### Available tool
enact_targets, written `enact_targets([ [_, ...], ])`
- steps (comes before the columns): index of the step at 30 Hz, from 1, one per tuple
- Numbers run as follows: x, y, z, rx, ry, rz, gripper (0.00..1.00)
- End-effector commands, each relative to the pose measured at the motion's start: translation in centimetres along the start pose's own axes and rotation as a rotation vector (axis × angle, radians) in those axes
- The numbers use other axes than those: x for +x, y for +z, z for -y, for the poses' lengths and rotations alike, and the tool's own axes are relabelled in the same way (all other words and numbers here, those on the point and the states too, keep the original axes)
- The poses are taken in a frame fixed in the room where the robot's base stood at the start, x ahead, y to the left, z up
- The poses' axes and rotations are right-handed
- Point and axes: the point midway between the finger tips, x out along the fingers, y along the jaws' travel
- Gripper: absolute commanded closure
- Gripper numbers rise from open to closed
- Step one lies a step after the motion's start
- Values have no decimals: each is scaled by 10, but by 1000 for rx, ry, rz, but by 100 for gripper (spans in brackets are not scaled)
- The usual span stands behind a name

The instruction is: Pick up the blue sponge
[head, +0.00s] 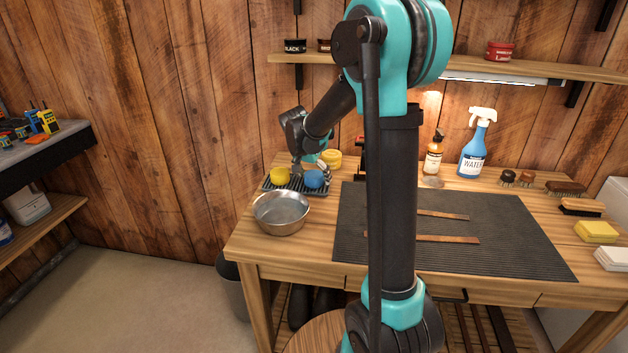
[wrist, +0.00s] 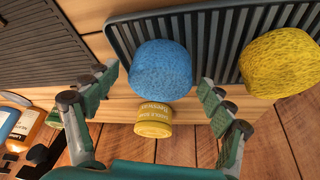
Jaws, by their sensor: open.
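The blue sponge (head: 314,179) is a rounded block on the dark ribbed tray (head: 296,186) at the back left of the bench. It also shows in the wrist view (wrist: 162,68), resting on the tray's slats (wrist: 215,40). My gripper (wrist: 160,85) is open, with one finger on each side of the blue sponge in the picture. I see gaps between the fingers and the sponge, and nothing is held. In the head view my gripper (head: 311,166) is just above the tray, partly covering the sponge's top.
A yellow sponge (wrist: 280,64) sits on the tray beside the blue one. A yellow tin (wrist: 153,118) stands close to the tray by the wall. A metal bowl (head: 282,213) stands in front of the tray. A dark mat (head: 500,235) with leather straps lies to the right.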

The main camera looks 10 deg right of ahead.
Motion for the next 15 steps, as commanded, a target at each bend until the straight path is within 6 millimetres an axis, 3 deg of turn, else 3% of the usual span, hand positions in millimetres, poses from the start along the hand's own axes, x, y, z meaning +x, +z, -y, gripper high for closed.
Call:
enact_targets([
  [7, 2, 0, 0, 0, 0, 0, 18],
  [15, 2, 0, 0, 0, 0, 0, 50],
])
